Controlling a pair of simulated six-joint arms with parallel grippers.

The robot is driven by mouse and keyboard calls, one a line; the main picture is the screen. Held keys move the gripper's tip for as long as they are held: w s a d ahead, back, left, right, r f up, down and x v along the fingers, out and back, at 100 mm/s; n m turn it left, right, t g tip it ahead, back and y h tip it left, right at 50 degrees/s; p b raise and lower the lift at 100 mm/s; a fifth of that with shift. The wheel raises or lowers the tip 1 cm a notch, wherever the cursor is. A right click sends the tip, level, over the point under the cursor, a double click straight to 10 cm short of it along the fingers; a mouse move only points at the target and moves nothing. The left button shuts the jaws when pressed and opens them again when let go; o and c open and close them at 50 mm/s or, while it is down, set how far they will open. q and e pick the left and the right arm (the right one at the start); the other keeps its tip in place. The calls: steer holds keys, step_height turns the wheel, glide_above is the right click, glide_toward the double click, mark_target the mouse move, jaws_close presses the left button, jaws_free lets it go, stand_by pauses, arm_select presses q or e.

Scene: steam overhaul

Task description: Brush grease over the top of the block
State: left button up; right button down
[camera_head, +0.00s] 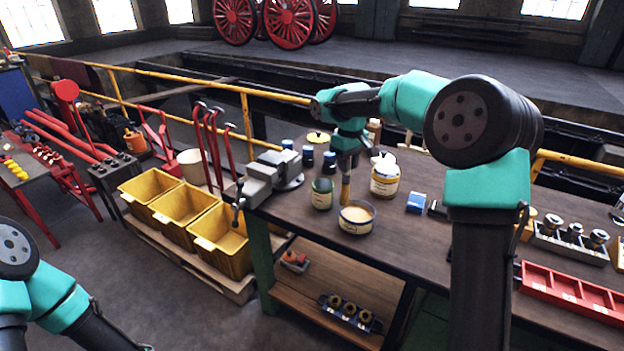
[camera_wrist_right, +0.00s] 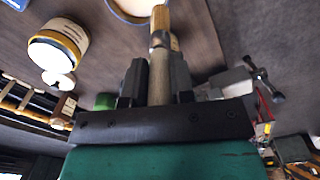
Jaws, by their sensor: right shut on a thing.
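My right gripper (camera_head: 347,148) points down over the workbench (camera_head: 395,245). In the right wrist view its two black fingers (camera_wrist_right: 157,80) are shut on the wooden handle of a brush (camera_wrist_right: 159,40). The brush (camera_head: 346,188) hangs tip down just behind the open tin of yellowish grease (camera_head: 357,218). The rim of that tin (camera_wrist_right: 135,12) also shows in the wrist view, near the bristles; I cannot tell whether they touch. A small blue block-like item (camera_head: 416,202) lies right of the tin; I cannot tell whether it is the task's block. My left gripper is out of view.
A grey vise (camera_head: 270,178) stands at the bench's left end. A green jar (camera_head: 321,194) and a labelled cream tin (camera_head: 385,180) flank the brush. A red tray (camera_head: 568,290) and a rack of metal parts (camera_head: 570,242) are at the right. Yellow bins (camera_head: 220,240) stand left.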

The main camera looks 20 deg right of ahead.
steer(key=d, duration=0.1)
steer(key=s+d+r, duration=0.1)
steer(key=d, duration=0.2)
steer(key=shift+s+d+r, duration=0.15)
steer(key=shift+s+r, duration=0.05)
steer(key=shift+r, duration=0.2)
steer(key=shift+f, duration=0.2)
steer(key=shift+f, duration=3.5)
steer(key=shift+r, duration=0.15)
step_height(320, 180, up, 7)
stand_by(1.1)
stand_by(0.6)
